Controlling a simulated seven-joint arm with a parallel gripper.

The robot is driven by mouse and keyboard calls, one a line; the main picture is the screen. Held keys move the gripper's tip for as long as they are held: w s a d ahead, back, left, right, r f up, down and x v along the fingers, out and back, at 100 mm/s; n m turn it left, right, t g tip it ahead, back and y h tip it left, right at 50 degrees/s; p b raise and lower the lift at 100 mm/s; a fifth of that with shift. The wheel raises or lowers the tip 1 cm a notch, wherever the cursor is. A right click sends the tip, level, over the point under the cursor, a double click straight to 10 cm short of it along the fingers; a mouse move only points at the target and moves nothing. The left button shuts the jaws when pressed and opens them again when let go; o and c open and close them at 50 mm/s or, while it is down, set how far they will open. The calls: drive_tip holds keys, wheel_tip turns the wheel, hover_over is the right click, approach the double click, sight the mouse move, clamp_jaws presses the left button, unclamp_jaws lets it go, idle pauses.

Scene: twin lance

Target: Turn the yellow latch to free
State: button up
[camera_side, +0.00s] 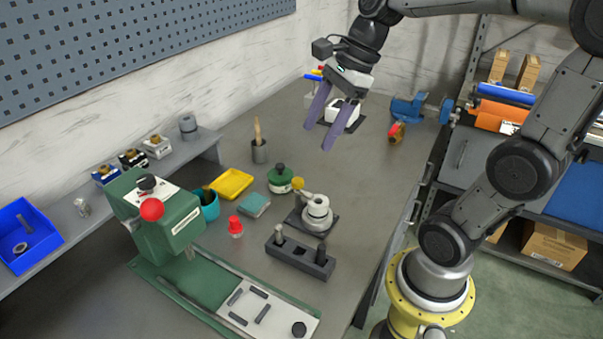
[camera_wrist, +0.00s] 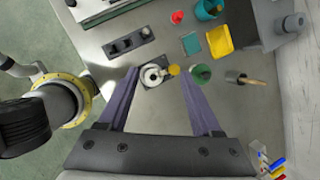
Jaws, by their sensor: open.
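The yellow latch (camera_side: 298,183) shows as a round yellow knob on the upper left of a pale round fixture (camera_side: 318,213), which sits on a dark square plate on the bench. The wrist view also shows the yellow knob (camera_wrist: 174,69) beside the ring-shaped fixture (camera_wrist: 152,76). My gripper (camera_side: 317,138) is open and empty, high above the bench and clear of the latch. In the wrist view, the fixture and knob appear between the two purple fingers of my gripper (camera_wrist: 158,72).
A green round container (camera_side: 280,179) stands close to the latch, left of it. A red-capped item (camera_side: 235,226), teal pad (camera_side: 254,205) and yellow tray (camera_side: 232,184) are further left.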

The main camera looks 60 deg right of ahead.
drive_tip(key=w+d+f+m, duration=0.3)
drive_tip(key=d, duration=0.3)
approach(298, 180)
drive_tip(key=x, duration=0.8)
clamp_jaws()
